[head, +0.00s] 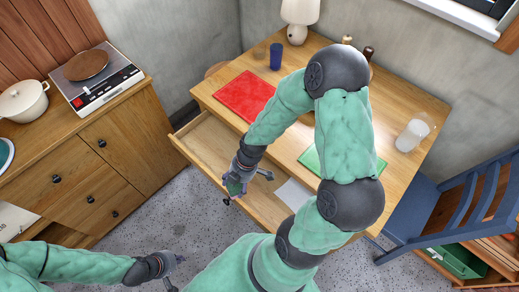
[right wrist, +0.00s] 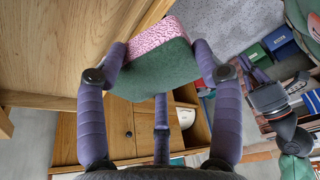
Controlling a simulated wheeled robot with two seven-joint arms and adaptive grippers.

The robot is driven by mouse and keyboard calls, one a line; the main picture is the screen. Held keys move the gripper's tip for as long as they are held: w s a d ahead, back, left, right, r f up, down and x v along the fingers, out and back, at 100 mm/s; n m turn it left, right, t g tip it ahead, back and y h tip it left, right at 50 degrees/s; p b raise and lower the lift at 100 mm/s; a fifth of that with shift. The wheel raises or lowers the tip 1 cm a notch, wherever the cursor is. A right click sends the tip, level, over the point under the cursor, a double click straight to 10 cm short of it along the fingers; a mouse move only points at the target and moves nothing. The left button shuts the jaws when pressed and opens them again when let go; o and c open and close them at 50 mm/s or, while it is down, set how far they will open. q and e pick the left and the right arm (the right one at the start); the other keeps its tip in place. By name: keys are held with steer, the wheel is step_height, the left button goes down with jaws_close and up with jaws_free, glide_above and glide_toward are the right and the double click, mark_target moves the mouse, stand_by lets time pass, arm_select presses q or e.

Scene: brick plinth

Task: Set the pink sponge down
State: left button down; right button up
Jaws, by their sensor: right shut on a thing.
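The pink sponge (right wrist: 158,38) has a dark green scouring side (right wrist: 152,72) that faces the camera in the right wrist view. My right gripper (right wrist: 158,58) is shut on it, with fingers on both sides. In the head view my right gripper (head: 236,187) is at the front edge of the open drawer (head: 203,146), and the sponge is mostly hidden there. My left gripper (head: 177,270) is low at the bottom of the head view, over the floor, with its fingers apart and nothing seen between them.
The wooden table (head: 325,65) holds a red mat (head: 245,96), a green mat (head: 312,158), a blue cup (head: 276,56), a lamp (head: 299,14) and a glass jar (head: 412,135). A white sheet (head: 293,194) lies in the drawer. A blue chair (head: 440,205) stands right.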

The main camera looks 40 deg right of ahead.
steer(key=w+d+f+b, duration=0.1)
steer(key=w+d+f, duration=0.1)
steer(key=w+f, duration=0.1)
steer(key=w+d+f+b, duration=0.2)
steer(key=w+f, duration=0.1)
steer(key=w, duration=0.1)
steer(key=w+d+f+b, duration=0.1)
steer(key=w+d+f, duration=0.1)
steer(key=w, duration=0.2)
steer(key=shift+w+f+b, duration=0.1)
steer(key=shift+f+b, duration=0.2)
steer(key=shift+f, duration=0.1)
steer(key=shift+w+d+f, duration=0.15)
steer(key=shift+w+f, duration=0.05)
steer(key=shift+f, duration=0.15)
steer(key=f+b, duration=0.2)
steer(key=f, duration=0.1)
steer(key=shift+w+d+f, duration=0.1)
steer(key=shift+w+f, duration=0.1)
steer(key=shift+f, duration=0.1)
steer(key=shift+r, duration=0.1)
steer(key=o, duration=1.2)
steer(key=p+v, duration=0.4)
steer(key=v, duration=0.8)
